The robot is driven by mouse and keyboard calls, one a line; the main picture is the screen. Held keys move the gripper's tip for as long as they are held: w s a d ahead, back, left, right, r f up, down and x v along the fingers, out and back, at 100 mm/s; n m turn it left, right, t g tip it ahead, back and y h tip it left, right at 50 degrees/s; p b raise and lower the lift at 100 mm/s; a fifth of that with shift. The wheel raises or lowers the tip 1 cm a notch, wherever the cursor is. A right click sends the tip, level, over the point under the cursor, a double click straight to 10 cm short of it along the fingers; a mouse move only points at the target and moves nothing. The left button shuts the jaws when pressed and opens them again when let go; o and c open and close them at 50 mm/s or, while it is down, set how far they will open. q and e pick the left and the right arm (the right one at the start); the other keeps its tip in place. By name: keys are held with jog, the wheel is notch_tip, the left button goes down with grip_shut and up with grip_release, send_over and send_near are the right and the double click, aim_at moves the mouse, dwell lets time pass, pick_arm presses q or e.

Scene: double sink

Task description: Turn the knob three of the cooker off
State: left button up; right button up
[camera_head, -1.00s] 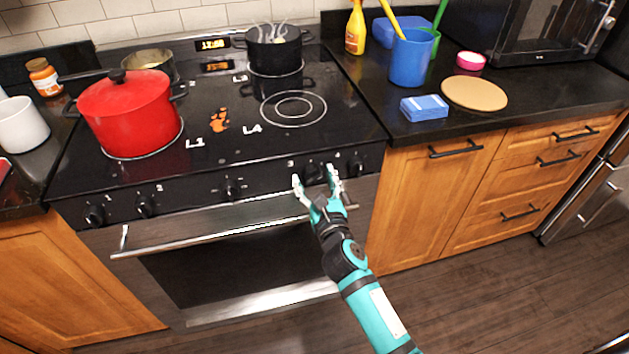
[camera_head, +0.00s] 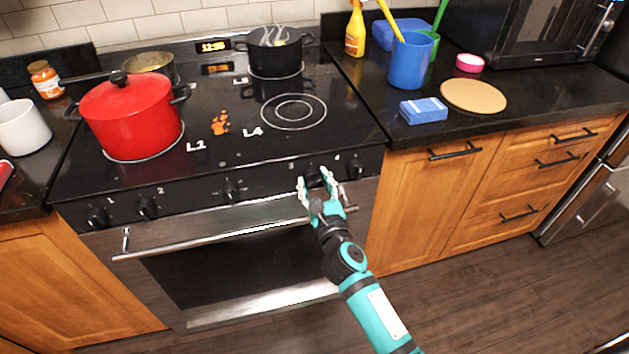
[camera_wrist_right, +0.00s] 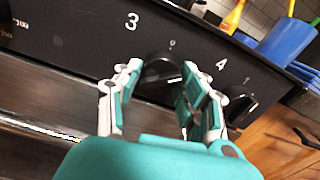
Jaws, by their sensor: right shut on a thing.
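The cooker (camera_head: 215,191) has a black front panel with a row of black knobs, numbered 1 to 4. Knob three (camera_head: 312,172) is just right of the label 3; it also shows in the right wrist view (camera_wrist_right: 160,68) as a dark round knob. My right gripper (camera_head: 316,181) is at the panel with one finger on each side of knob three, shut on it. In the right wrist view my fingers (camera_wrist_right: 158,86) hide parts of its sides. The knob's exact angle is hard to tell. My left gripper is not in view.
Knob four (camera_head: 355,166) is close on the right; it also shows in the wrist view (camera_wrist_right: 240,108). The oven handle (camera_head: 230,229) runs just below the knobs. A red pot (camera_head: 130,122) and a steaming black pot (camera_head: 274,58) stand on the hob.

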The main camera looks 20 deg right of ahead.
jog(key=n+p, duration=0.3)
jog(key=n, duration=0.2)
jog(key=shift+r, duration=0.1)
jog(key=n+p, duration=0.2)
jog(key=n, duration=0.3)
jog(key=shift+p, duration=0.3)
jog(key=shift+n, duration=0.4)
jog(key=o, duration=1.2)
jog(key=s, duration=1.2)
